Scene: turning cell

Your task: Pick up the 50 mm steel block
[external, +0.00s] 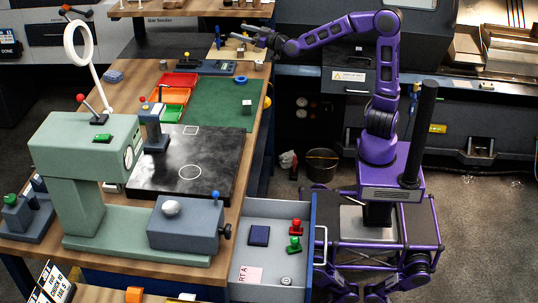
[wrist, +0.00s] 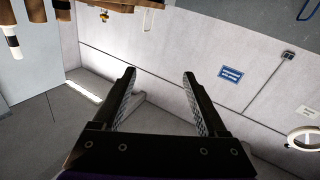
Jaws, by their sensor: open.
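Several small pale or grey pieces on the bench could be the steel block, and I cannot tell their sizes. One is a light cube (external: 246,107) on the green mat (external: 215,106). Another is a small grey block (external: 258,65) at the bench's right edge, and a third small block (external: 163,65) sits behind the red tray. My gripper (external: 238,37) is raised over the far right end of the bench, pointing left. In the wrist view my gripper (wrist: 159,75) is open with nothing between its fingers. No block shows in that view.
Red (external: 180,79) and orange trays stand left of the mat. A dark surface plate (external: 205,160) and a green press-like machine (external: 80,145) stand nearer. An open drawer (external: 272,210) juts out at front right. The wrist view faces a pale wall with a blue sign (wrist: 231,74).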

